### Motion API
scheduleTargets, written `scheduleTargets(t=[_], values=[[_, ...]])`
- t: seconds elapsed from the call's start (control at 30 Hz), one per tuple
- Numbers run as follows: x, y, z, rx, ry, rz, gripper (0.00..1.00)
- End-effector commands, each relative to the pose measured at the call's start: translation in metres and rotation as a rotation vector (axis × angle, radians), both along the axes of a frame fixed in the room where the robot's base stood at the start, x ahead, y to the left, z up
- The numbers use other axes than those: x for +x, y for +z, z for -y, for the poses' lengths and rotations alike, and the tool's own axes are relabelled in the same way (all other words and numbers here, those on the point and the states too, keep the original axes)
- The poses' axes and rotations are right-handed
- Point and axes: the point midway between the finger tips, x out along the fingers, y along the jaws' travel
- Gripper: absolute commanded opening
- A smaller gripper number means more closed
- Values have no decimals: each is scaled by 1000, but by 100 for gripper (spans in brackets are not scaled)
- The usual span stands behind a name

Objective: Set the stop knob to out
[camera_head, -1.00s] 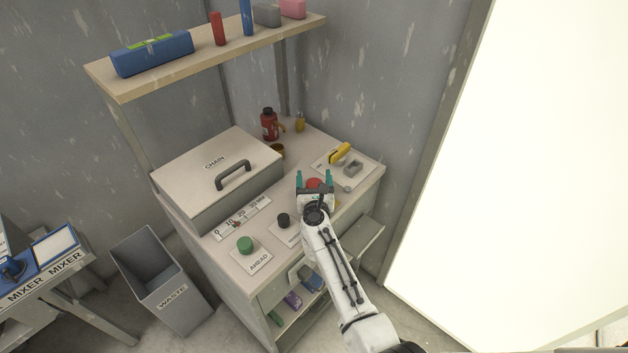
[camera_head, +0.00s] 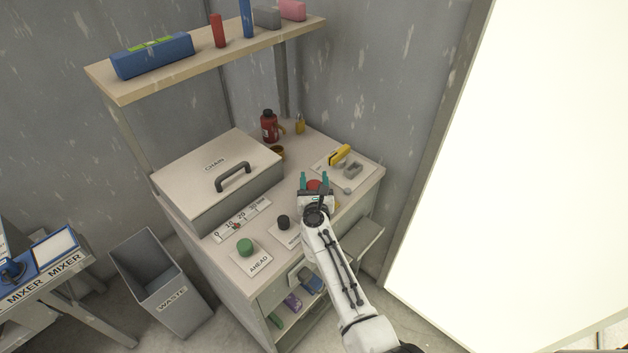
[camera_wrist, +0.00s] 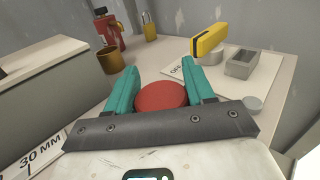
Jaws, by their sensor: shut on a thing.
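The red round knob (camera_wrist: 161,96) sits between the teal fingers of my gripper (camera_wrist: 163,85) in the wrist view, and the fingers are shut on its sides. In the head view the red knob (camera_head: 314,184) shows between the fingertips of my gripper (camera_head: 314,178), above the bench top. Its label is hidden by my gripper, so its setting cannot be read. I take this red knob to be the stop knob, though no label shows.
A green knob (camera_head: 245,246) marked AHEAD and a black knob (camera_head: 283,222) stand to the left. A yellow-handled lever (camera_wrist: 209,40) on a plate is to the right. A red bottle (camera_head: 269,126) and brown cup (camera_wrist: 110,60) stand behind.

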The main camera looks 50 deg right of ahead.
Motion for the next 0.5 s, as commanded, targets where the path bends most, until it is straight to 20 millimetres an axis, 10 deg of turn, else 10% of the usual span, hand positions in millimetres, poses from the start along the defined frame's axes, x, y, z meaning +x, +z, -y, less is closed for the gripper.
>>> scheduleTargets(t=[0.5], values=[[0, 20, 0, -2, 0, 1, 0]])
